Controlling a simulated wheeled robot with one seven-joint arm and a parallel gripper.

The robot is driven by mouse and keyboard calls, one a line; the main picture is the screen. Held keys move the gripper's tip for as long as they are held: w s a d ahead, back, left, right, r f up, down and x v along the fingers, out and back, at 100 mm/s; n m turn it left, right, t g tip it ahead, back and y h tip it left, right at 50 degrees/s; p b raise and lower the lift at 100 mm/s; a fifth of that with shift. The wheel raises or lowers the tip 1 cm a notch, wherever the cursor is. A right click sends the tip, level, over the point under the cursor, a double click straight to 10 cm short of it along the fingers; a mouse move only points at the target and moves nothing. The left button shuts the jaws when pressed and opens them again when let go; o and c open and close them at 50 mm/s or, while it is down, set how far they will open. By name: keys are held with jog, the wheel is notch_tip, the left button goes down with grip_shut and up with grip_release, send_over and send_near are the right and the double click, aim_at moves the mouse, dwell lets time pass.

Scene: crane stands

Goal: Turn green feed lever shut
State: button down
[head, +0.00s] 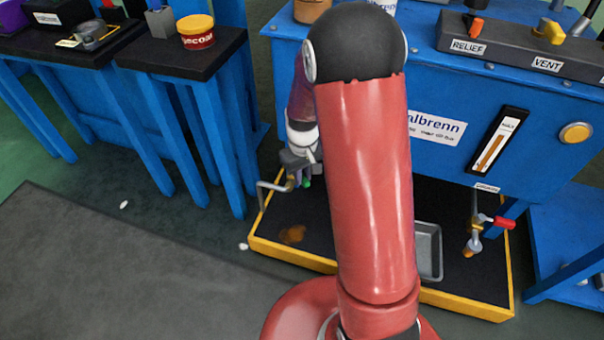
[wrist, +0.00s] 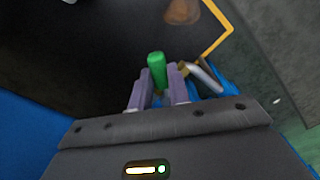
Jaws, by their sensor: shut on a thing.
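The green feed lever (wrist: 156,68) stands between the two purple fingers of my gripper (wrist: 160,88) in the wrist view. The fingers are shut on it, and its rounded green end sticks out past them. In the head view my gripper (head: 304,176) is low at the left end of the blue machine, partly behind my red arm. Only a small bit of the green lever (head: 306,182) shows there. A brass fitting and a grey bent pipe (head: 272,187) are beside it. The lever's pivot is hidden.
A black tray with a yellow rim (head: 295,257) lies below, with a brown stain (head: 292,234) and a grey pan (head: 429,250). A red-handled tap (head: 503,222) is at the right. Blue stands (head: 205,125) are at the left. The grey floor mat (head: 110,275) is clear.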

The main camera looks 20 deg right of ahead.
aim_at(303, 177)
jog(key=c, duration=1.3)
grip_release()
notch_tip(303, 177, up, 8)
jog(key=shift+f+p, duration=0.1)
jog(key=shift+p, duration=0.8)
